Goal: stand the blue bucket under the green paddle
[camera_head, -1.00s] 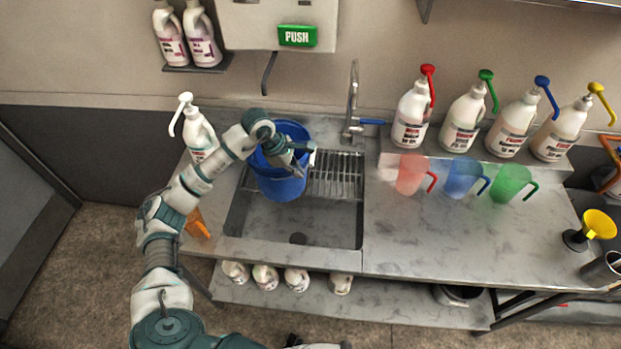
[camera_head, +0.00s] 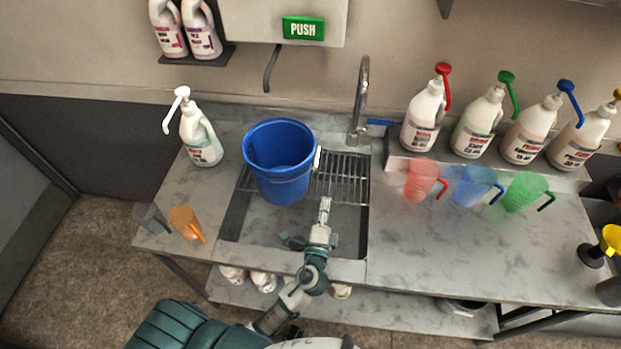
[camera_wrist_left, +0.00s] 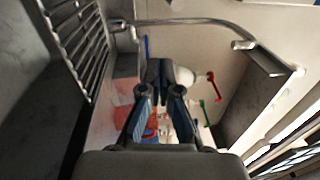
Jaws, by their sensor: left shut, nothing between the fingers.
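The blue bucket (camera_head: 282,188) stands upright at the back left of the sink, on or against the wire rack; its base contact is unclear. Its open mouth faces up and looks empty, and a pale grip shows at its right rim. The green paddle (camera_head: 303,28), marked PUSH, is on the wall box above it, with a dark bent spout (camera_head: 271,70) hanging over the bucket's rear. My left gripper (camera_head: 325,204) is over the sink, right of and nearer than the bucket, apart from it. In the wrist view its fingers (camera_wrist_left: 160,68) are shut and empty. My right gripper is out of view.
The wire rack (camera_head: 343,180) spans the sink's back right, with a tall tap (camera_head: 362,95) behind. A white pump bottle (camera_head: 200,138) stands left of the bucket. Red (camera_head: 420,180), blue (camera_head: 473,187) and green (camera_head: 522,192) jugs stand right.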

